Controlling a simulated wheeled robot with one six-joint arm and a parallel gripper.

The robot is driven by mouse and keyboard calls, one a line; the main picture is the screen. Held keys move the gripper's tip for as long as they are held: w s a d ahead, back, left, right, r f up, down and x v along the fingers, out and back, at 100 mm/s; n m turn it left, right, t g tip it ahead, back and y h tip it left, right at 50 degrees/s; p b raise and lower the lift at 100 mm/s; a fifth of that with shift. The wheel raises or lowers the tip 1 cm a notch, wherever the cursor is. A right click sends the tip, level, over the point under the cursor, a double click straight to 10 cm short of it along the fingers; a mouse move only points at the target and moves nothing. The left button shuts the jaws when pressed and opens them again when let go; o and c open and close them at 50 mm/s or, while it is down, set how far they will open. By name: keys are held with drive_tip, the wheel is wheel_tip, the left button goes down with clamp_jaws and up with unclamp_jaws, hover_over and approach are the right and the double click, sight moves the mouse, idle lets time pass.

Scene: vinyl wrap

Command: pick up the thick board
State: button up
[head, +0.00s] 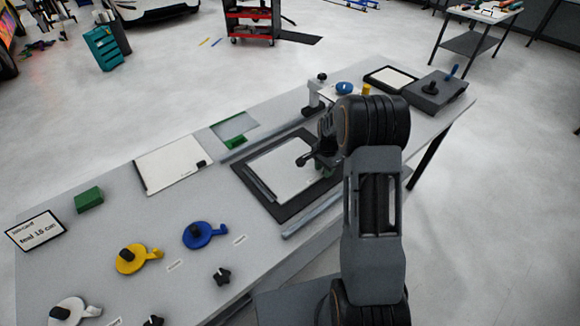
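I cannot tell for sure which panel is the thick board. A white board (283,168) lies flat on a black mat (243,178) in the middle of the bench. Another flat white board (172,165) with a dark edge lies to its left. A smaller white board with a black border (390,79) lies at the back right. My gripper (312,158) is over the right side of the middle board, partly hidden by my own arm. I cannot see its fingertips clearly or any gap between them.
The grey bench (120,195) also holds a green block (89,199), a sign (36,231), a yellow disc tool (132,259), a blue disc tool (198,235), black knobs (222,276) and a dark grey box (430,95). A metal rail (312,217) runs along the mat's front.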

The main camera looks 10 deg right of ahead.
drive_tip(key=shift+f, duration=0.2)
drive_tip(key=shift+c, duration=0.4)
clamp_jaws()
